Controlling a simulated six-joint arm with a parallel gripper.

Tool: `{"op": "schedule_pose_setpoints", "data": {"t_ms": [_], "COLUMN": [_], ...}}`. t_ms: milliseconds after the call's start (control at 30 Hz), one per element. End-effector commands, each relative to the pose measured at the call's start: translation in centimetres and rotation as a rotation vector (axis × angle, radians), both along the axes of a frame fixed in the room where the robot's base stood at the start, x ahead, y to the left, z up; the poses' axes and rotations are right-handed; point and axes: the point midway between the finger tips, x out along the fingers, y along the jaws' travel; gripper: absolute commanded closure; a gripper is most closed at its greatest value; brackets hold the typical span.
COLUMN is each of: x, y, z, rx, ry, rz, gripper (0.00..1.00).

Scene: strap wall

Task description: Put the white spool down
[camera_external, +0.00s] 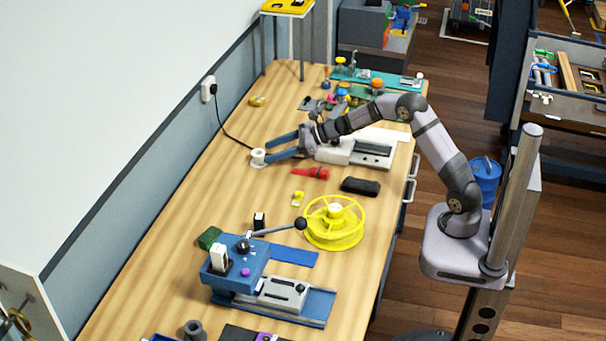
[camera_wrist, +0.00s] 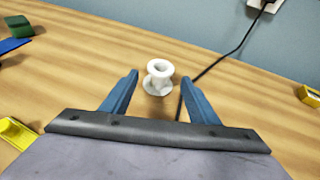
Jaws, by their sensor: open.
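The white spool (camera_external: 258,158) stands upright on the wooden bench near the wall side. In the wrist view the white spool (camera_wrist: 158,78) stands on the wood just beyond my fingertips, centred between them. My gripper (camera_external: 283,147) is open, with its blue fingers spread low over the bench and pointing at the spool. In the wrist view my gripper (camera_wrist: 160,88) shows a wide gap between the fingers with nothing held in it.
A black cable (camera_external: 228,137) runs from the wall socket (camera_external: 208,90) to beside the spool. A red tool (camera_external: 310,174), a black case (camera_external: 360,186) and a yellow reel (camera_external: 334,222) lie nearer the camera. Bare bench (camera_external: 190,190) lies left of the spool.

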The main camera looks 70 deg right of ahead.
Motion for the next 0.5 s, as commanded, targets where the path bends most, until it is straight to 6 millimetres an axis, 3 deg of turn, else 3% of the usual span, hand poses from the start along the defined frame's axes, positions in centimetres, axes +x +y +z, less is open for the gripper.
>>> {"op": "schedule_pose_setpoints", "data": {"t_ms": [200, 500], "x": [-3.3, -5.2], "y": [-1.2, -1.7], "z": [1.4, 2.3], "rx": [0.000, 0.000], "ry": [-0.001, 0.000], "rz": [-0.002, 0.000], "gripper": [0.45, 0.45]}}
